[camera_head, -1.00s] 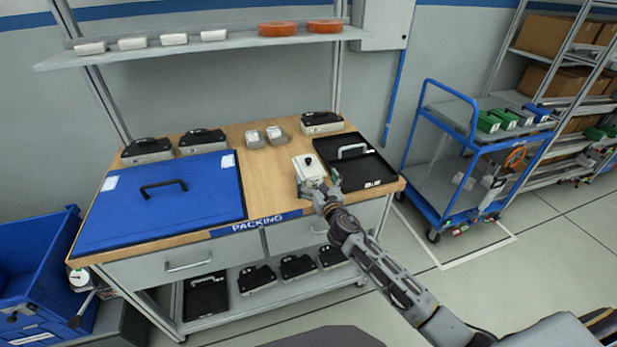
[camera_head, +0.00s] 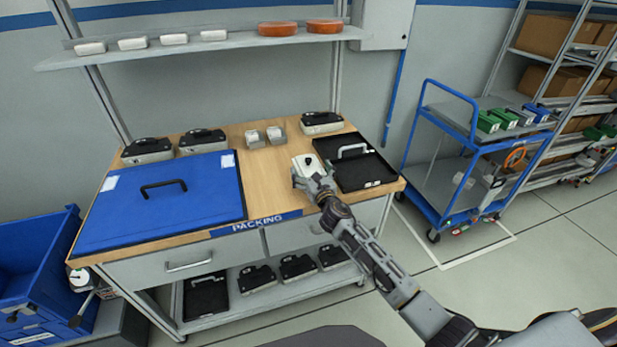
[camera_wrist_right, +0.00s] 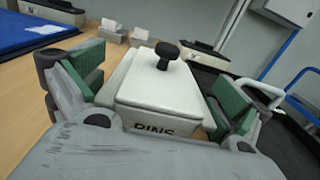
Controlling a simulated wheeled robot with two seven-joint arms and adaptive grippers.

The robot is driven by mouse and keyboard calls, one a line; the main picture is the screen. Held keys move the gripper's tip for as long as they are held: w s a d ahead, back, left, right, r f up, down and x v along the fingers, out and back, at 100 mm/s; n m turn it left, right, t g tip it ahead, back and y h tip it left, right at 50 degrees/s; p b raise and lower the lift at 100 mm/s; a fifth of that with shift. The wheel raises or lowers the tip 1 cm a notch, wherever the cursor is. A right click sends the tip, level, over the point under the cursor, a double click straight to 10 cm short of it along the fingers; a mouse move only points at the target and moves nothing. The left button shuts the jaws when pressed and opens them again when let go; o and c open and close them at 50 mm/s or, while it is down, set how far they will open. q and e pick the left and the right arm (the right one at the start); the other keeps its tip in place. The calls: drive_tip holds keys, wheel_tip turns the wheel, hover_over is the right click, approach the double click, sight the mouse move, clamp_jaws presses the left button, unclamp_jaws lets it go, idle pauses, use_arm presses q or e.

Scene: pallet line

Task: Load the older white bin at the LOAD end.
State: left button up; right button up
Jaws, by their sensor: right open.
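A small white lidded bin (camera_head: 307,165) with a black knob stands on the wooden packing bench, just left of the black tray. In the right wrist view the white bin (camera_wrist_right: 160,90) has dark lettering on its near face, partly cut off by my gripper. My right gripper (camera_head: 314,182) is open, with its green-padded fingers on either side of the bin; it also shows in the right wrist view (camera_wrist_right: 162,95). Whether the pads touch the bin, I cannot tell. No LOAD marking is readable. My left gripper is not in view.
The black tray (camera_head: 373,182) with a pale handle lies close on the right. A blue lid panel (camera_head: 120,228) covers the bench's left. Two small pale holders (camera_head: 264,137) and several black-topped boxes stand behind. A blue cart (camera_head: 437,186) is at the right. Bare wood lies left of the bin.

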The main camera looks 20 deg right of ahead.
sight(310, 161)
drive_tip(key=c, duration=1.4)
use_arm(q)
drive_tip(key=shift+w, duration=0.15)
use_arm(e)
drive_tip(key=shift+r, duration=0.1)
drive_tip(key=shift+c, duration=1.1)
drive_tip(key=shift+r, duration=0.2)
drive_tip(key=shift+r+p, duration=0.55)
drive_tip(key=shift+r, duration=0.65)
wheel_tip(310, 161, up, 5)
drive_tip(key=shift+r+p, duration=0.1)
drive_tip(key=shift+p, duration=0.6)
drive_tip(key=shift+r, duration=0.9)
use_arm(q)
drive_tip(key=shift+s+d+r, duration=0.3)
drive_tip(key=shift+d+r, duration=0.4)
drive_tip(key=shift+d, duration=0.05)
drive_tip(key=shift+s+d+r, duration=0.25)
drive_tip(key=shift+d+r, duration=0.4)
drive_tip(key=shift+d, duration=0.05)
use_arm(e)
drive_tip(key=shift+r, duration=0.1)
